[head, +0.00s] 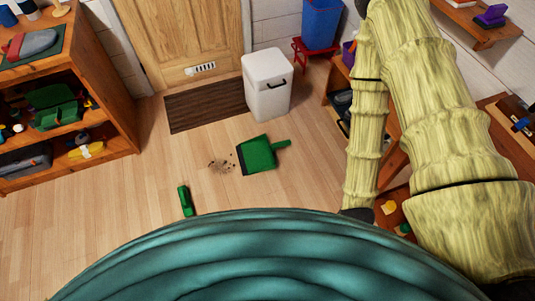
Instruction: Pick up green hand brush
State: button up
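A small green hand brush (186,201) lies on the wooden floor, left of the picture's middle, just beyond the edge of my teal body. A green dustpan (258,154) lies apart from it, farther off and to the right, its handle pointing right. A small heap of dark dirt (221,166) lies on the floor left of the dustpan. My bamboo-textured arm fills the right side of the view. My gripper does not show, so I cannot see what it holds or where it is relative to the brush.
Open wooden shelves (105,130) with several items stand at the left. A dark doormat (207,106) lies before the wooden door (190,35). A white bin (267,85) stands beside it, with a blue bin (321,22) behind. The floor around the brush is clear.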

aim_at(185, 198)
jog(key=z, duration=0.85)
jog(key=i, duration=1)
jog(key=u, duration=3.2)
